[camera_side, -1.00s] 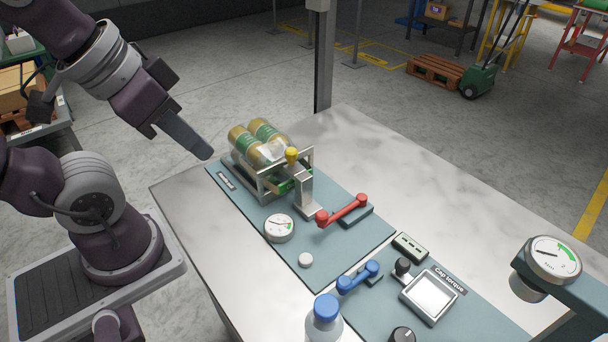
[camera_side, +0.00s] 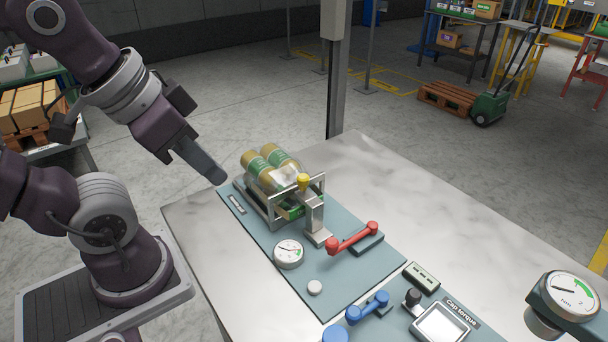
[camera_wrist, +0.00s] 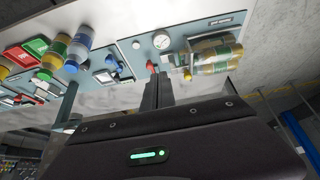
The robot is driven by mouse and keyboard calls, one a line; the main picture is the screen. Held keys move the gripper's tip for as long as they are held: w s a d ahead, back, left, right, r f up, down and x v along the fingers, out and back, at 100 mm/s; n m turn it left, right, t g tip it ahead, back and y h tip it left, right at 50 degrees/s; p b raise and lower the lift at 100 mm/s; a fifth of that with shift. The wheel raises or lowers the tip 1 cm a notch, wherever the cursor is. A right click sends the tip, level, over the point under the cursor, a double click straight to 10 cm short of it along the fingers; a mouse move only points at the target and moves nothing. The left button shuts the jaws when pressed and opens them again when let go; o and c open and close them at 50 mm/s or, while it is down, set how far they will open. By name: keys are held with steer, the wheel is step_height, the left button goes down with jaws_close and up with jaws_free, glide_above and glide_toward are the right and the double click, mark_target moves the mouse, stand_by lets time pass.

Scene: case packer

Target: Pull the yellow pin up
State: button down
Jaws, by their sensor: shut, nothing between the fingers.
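The yellow pin (camera_side: 303,181) is a yellow knob on top of a grey upright bracket (camera_side: 315,212), at the front of a metal cradle (camera_side: 273,213) holding gold-and-green bottles (camera_side: 268,165). My gripper (camera_side: 221,180) is shut and empty, up and to the left of the cradle in the side view, clearly apart from the pin. In the wrist view the yellow pin (camera_wrist: 187,74) shows small, just right of my shut fingers (camera_wrist: 157,80). The lower part of the pin is hidden by the bracket.
A red lever (camera_side: 352,239) lies right of the bracket. A round gauge (camera_side: 289,253) and a white button (camera_side: 314,287) are in front. A blue lever (camera_side: 367,307) and a screen panel (camera_side: 440,324) stand lower right. The table's far right side (camera_side: 440,220) is bare.

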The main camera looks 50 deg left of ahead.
steer(key=c, duration=1.8)
jaws_free()
steer(key=shift+w, duration=0.1)
steer(key=shift+c, duration=0.2)
steer(key=o, duration=0.7)
steer(key=w, duration=0.1)
steer(key=w+m+g, duration=0.1)
steer(key=w, duration=0.1)
steer(key=w+a+r+m, duration=0.1)
steer(key=w, duration=0.1)
steer(key=shift+w+g, duration=0.15)
steer(key=shift+g, duration=0.15)
steer(key=m+g, duration=0.4)
steer(key=m, duration=0.3)
glide_above(303, 176)
steer(key=f, duration=0.8)
steer(key=shift+s+f, duration=0.2)
steer(key=shift+f, duration=0.1)
steer(key=f, duration=0.6)
steer(key=shift+w+f, duration=0.2)
steer(key=shift+f, duration=0.6)
jaws_close()
